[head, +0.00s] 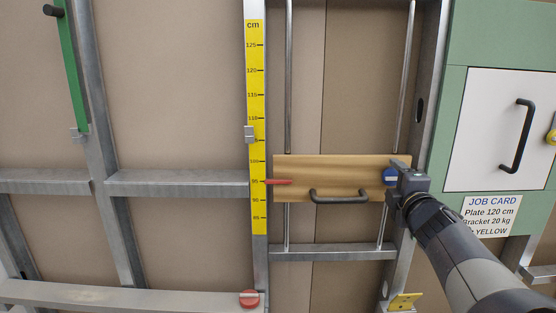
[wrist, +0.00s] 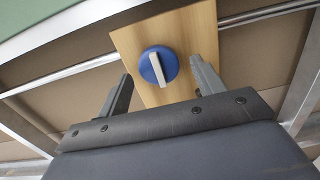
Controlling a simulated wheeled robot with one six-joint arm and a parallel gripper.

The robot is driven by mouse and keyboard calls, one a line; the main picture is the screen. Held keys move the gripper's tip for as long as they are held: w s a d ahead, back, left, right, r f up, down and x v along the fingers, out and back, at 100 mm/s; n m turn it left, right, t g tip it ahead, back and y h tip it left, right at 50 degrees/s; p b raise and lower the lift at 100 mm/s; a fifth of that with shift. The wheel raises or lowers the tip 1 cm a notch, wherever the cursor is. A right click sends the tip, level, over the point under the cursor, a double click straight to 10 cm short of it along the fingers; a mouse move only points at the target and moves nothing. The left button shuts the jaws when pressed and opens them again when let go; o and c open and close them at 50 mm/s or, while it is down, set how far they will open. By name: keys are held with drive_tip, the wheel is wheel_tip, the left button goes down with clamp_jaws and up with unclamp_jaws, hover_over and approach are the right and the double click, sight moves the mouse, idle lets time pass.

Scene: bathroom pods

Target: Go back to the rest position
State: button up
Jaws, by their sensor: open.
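My gripper (head: 398,176) is at the right end of a wooden plate in the head view, with my arm reaching in from the lower right. The wooden plate (head: 330,168) has a dark handle (head: 339,196) and a blue knob (head: 388,177). In the wrist view the gripper's two fingers (wrist: 161,70) are spread apart. The blue knob (wrist: 157,66) with its pale bar shows between and beyond them. Nothing is held; whether a finger touches the knob or plate cannot be told.
The plate sits between two vertical rods (head: 289,80). Its red pointer (head: 280,181) is near 95 on the yellow scale (head: 256,60). A white door (head: 487,130) with a dark handle and a job card (head: 487,214) are right of the arm. Metal rails (head: 180,182) cross the left.

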drive_tip(key=s+p, duration=0.3)
drive_tip(key=s, duration=0.7)
drive_tip(key=w+b, duration=0.2)
drive_tip(key=w, duration=0.8)
drive_tip(key=shift+w+b, duration=0.15)
drive_tip(key=shift+b, duration=0.25)
drive_tip(key=m+p, duration=0.2)
drive_tip(key=shift+r+m, duration=0.35)
drive_tip(key=shift+m, duration=0.05)
drive_tip(key=m+p, duration=0.5)
drive_tip(key=m, duration=0.1)
drive_tip(key=shift+d+p, duration=0.1)
drive_tip(key=shift+p, duration=0.2)
drive_tip(key=m+p, duration=0.7)
drive_tip(key=shift+d+r+p, duration=0.1)
drive_tip(key=shift+p, duration=0.3)
drive_tip(key=shift+m+p, duration=1)
drive_tip(key=shift+p, duration=0.1)
drive_tip(key=shift+f, duration=0.25)
